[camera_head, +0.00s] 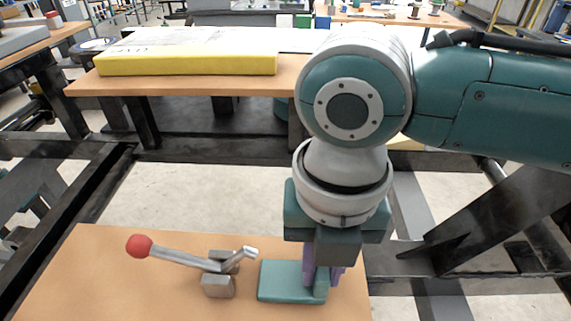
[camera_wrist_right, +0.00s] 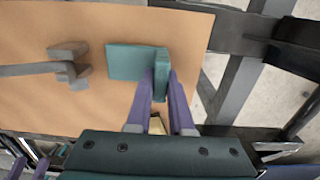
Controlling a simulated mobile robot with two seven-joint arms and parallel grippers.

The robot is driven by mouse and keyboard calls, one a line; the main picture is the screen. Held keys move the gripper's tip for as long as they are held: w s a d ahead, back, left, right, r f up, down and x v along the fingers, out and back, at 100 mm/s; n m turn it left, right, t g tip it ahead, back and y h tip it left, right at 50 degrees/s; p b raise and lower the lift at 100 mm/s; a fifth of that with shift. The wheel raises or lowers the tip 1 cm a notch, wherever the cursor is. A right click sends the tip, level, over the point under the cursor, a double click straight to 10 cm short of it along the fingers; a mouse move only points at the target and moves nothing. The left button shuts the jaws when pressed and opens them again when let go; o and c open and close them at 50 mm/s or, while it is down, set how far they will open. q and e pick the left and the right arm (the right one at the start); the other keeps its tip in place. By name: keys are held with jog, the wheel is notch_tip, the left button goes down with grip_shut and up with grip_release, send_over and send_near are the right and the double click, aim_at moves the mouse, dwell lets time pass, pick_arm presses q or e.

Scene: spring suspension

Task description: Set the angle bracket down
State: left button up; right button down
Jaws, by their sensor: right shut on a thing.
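The angle bracket (camera_head: 290,281) is teal and L-shaped, with a flat plate pointing left and an upright leg at its right end. It is level, on or very close to the wooden tabletop; I cannot tell whether it touches. My right gripper (camera_head: 323,277) points down with its purple fingers shut on the upright leg. The wrist view shows the bracket (camera_wrist_right: 130,62) and the fingertips (camera_wrist_right: 161,77) on either side of its leg. Small purple finger-like parts, probably my left gripper (camera_wrist_right: 30,166), show at the lower left of the wrist view, too cut off to read.
A toggle clamp (camera_head: 217,284) with a red-knobbed lever (camera_head: 139,245) stands just left of the bracket. The tabletop (camera_head: 120,295) is bare farther left, and its right edge is close to the gripper. A yellow box (camera_head: 190,63) lies on another bench behind.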

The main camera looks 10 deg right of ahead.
pick_arm(q)
jog(key=shift+f, duration=0.1)
pick_arm(e)
jog(key=shift+f, duration=0.15)
jog(key=c, duration=0.8)
grip_release()
